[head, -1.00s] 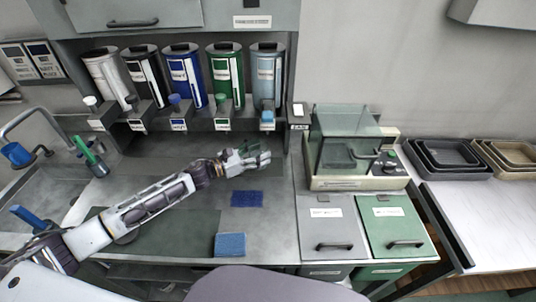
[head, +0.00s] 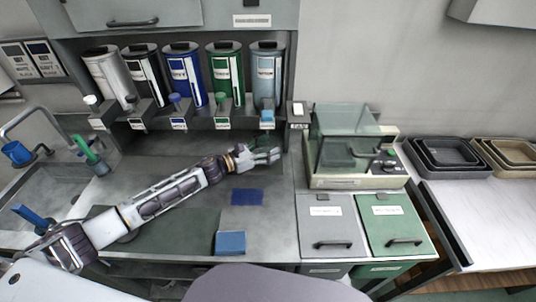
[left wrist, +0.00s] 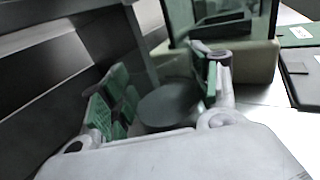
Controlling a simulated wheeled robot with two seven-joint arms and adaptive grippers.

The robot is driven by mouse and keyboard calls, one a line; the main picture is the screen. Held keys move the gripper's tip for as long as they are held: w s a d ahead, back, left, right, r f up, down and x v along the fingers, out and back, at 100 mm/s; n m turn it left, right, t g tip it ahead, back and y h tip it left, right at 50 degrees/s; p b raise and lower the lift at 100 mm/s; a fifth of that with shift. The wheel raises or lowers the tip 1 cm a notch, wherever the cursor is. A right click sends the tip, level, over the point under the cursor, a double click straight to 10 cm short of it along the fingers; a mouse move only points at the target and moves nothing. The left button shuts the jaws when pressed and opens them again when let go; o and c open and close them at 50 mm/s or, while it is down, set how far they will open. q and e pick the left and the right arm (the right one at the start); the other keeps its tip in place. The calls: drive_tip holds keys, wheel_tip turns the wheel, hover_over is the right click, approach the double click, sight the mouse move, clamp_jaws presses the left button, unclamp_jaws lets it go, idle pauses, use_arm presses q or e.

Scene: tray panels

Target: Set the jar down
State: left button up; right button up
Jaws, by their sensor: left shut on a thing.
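My left gripper (head: 266,155) is over the back of the grey worktop, below the light grey dispenser at the right end of the row. In the left wrist view its green-padded fingers (left wrist: 163,98) stand on both sides of a dark round thing, which I take to be the top of the jar (left wrist: 168,104). The gripper is shut on it. The jar's sides and base are hidden, and I cannot tell whether it touches the worktop. In the head view I cannot make the jar out. My right gripper is not in view.
A row of coloured dispensers (head: 186,78) stands behind the worktop. A clear-covered machine (head: 345,150) is right of the gripper, above grey and green bins (head: 395,225). A dark blue mat (head: 247,196) and a blue block (head: 230,243) lie in front. Stacked trays (head: 445,157) are far right.

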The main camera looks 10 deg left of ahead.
use_arm(q)
wheel_tip(320, 180, down, 2)
drive_tip(key=shift+f+b, duration=0.1)
drive_tip(key=shift+b, duration=0.5)
drive_tip(key=shift+f, duration=0.4)
drive_tip(key=shift+f+b, duration=0.1)
drive_tip(key=shift+b, duration=0.25)
drive_tip(key=o, duration=1.3)
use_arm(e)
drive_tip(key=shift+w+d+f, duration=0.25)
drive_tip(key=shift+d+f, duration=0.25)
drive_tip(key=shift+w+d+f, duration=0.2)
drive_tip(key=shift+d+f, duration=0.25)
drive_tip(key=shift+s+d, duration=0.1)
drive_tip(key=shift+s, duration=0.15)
